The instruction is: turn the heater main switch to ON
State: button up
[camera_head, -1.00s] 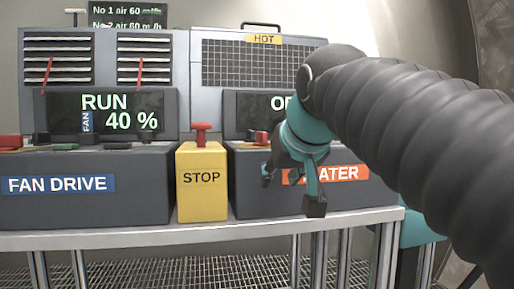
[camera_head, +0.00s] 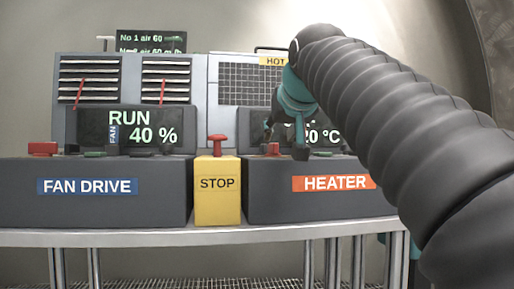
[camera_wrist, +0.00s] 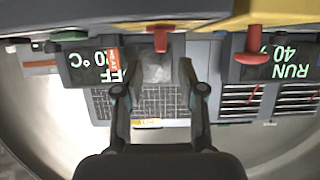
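The heater box (camera_head: 270,195), with its orange HEATER label (camera_head: 337,183), stands on the right of the bench. A red control (camera_head: 272,149) sits on its top; in the wrist view it shows as a red handle (camera_wrist: 160,38), just beyond the fingertips. Which control is the main switch is not labelled in view. The heater display shows a partly hidden "20 °C"; in the wrist view the display (camera_wrist: 88,66) is upside down, with "FF" readable. My gripper (camera_head: 284,147) is above the box top, in front of the display. Its fingers (camera_wrist: 152,75) are spread and empty.
A yellow STOP box (camera_head: 217,195) with a red button (camera_head: 217,141) stands close left of the heater box. The FAN DRIVE box (camera_head: 90,210) is farther left. A green control (camera_wrist: 70,36) sits on the heater box. Upright displays and a mesh panel stand behind.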

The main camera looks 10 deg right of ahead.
aim_at(273, 145)
jog(key=x, duration=0.7)
jog(key=shift+a, duration=0.1)
